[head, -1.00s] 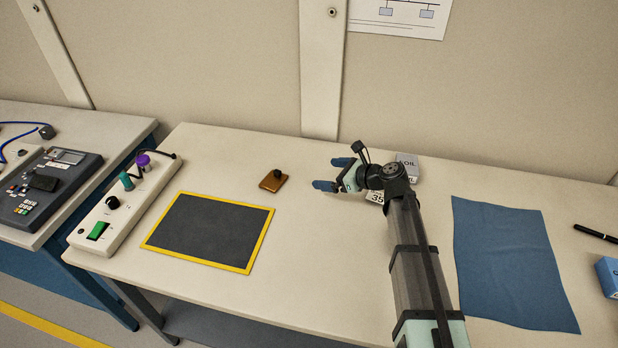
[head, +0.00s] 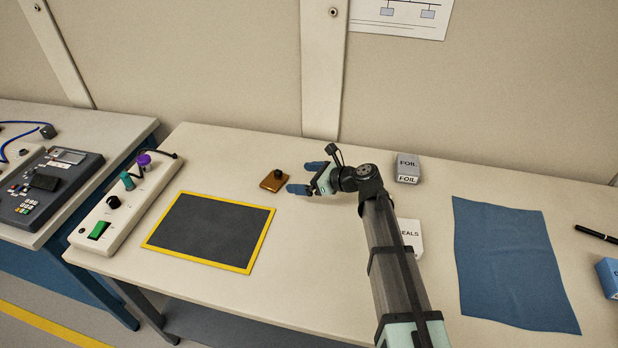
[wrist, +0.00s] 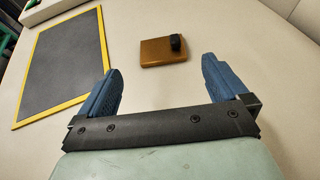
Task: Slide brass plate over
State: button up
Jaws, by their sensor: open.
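The brass plate (head: 273,183) lies flat on the bench, with a black knob on top. It also shows in the wrist view (wrist: 158,53), ahead of and between my fingertips. My gripper (head: 302,178) is open and empty, just right of the plate in the head view. In the wrist view the two blue fingers of my gripper (wrist: 156,78) are spread wider than the plate, with a gap between them and it. A dark mat with a yellow border (head: 249,262) lies on the bench to the left of and nearer than the plate; it also shows in the wrist view (wrist: 74,98).
A control box with switches (head: 88,243) stands left of the mat. Behind my arm are a FOIL box (head: 407,166) and a partly hidden SEALS box (head: 412,245). A blue cloth (head: 510,260) lies at right. The bench between plate and mat is clear.

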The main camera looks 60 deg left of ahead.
aim_at(275, 180)
jog(key=x, duration=1.2)
jog(key=shift+w+d, duration=0.1)
jog(key=shift+w, duration=0.05)
jog(key=c, duration=1.1)
